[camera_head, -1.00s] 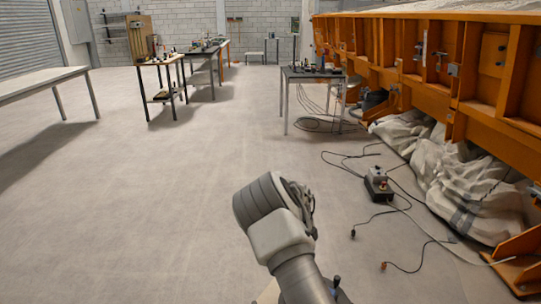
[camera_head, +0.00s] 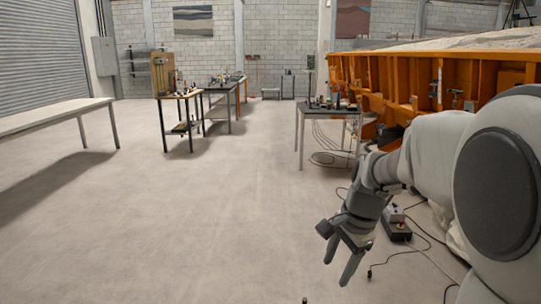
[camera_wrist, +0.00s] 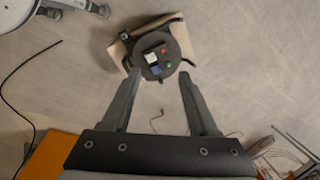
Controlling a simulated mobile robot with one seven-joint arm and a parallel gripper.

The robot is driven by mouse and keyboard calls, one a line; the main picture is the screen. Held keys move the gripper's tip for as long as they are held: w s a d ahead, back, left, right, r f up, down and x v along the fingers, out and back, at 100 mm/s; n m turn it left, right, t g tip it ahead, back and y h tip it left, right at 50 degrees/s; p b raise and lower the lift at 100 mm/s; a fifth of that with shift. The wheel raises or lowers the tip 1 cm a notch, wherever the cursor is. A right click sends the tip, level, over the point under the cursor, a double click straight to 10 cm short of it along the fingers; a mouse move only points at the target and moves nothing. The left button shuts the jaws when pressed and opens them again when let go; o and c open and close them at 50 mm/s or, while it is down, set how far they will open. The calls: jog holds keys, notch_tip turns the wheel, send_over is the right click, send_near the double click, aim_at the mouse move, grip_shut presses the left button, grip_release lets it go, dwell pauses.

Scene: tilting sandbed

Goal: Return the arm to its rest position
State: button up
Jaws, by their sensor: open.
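My grey and white arm fills the right side of the head view, bent, with its forearm reaching down and left. My gripper (camera_head: 337,264) hangs at its end, low in the picture right of centre, with its fingers spread and pointing down. In the wrist view my gripper (camera_wrist: 159,79) shows two dark fingers wide apart. Nothing is held between them. The gripper is apart from the furniture. Part of the orange sandbed frame (camera_head: 375,72) is hidden behind my arm.
A long white table (camera_head: 50,116) is at left. A workbench (camera_head: 180,97) stands further back. The floor (camera_head: 190,225) at centre left is clear.

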jog(key=s+r+n+t+h, duration=0.15)
jog(key=s+r+n, duration=0.25)
jog(key=s+n, duration=0.45)
jog(key=s+r+n+t+h, duration=0.1)
jog(key=s+r+n+t, duration=0.3)
jog(key=s, duration=0.7)
notch_tip(320, 180, up, 11)
jog(key=g+p, duration=0.1)
jog(key=p, duration=1.1)
jog(key=shift+n+y, duration=0.35)
jog(key=shift+f+g, duration=0.1)
jog(key=shift+g, duration=0.15)
